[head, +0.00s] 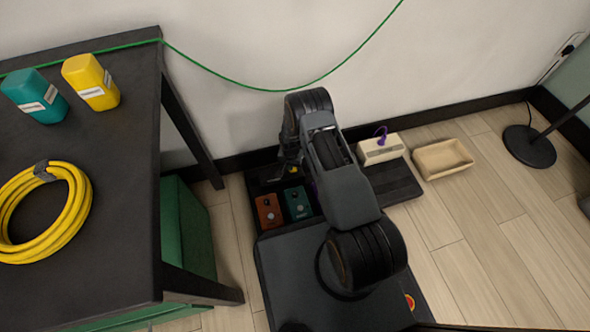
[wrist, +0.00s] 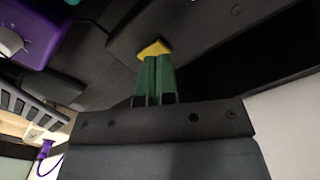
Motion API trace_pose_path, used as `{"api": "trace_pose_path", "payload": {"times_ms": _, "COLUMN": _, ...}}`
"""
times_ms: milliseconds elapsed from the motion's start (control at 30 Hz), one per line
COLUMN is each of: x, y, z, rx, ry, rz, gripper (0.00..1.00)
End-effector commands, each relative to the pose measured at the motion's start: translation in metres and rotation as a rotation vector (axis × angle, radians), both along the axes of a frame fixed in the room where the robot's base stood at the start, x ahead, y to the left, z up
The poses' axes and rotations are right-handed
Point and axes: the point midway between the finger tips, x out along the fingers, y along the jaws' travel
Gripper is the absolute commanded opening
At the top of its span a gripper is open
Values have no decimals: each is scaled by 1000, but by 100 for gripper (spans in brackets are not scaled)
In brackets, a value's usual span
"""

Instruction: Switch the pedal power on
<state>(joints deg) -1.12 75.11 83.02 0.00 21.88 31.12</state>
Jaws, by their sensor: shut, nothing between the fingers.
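A dark pedal board (head: 400,181) lies on the floor against the wall. My gripper (head: 290,168) is over its back left part, mostly hidden by my arm in the head view. In the wrist view its green fingers (wrist: 153,75) are shut together and empty. A yellow patch (wrist: 153,48) shows at the fingertips, against a dark surface; I cannot tell whether it is part of the fingers or a switch, nor whether they touch. A cream box (head: 380,150) with a purple cable stands at the board's back right. No power switch can be clearly identified.
An orange pedal (head: 268,210) and a teal pedal (head: 298,203) sit left of my arm. A purple pedal (wrist: 35,30) is close to the gripper. A black table (head: 110,150) stands at left. A beige tray (head: 443,159) lies at right, with clear floor in front.

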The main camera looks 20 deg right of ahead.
Motion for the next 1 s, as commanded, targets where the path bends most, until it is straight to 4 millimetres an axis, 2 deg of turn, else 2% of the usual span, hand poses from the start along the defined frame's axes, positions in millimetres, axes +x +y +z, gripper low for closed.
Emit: {"api": "trace_pose_path", "payload": {"times_ms": 1000, "x": 0, "y": 0, "z": -16, "rx": 0, "ry": 0, "rz": 0, "gripper": 0}}
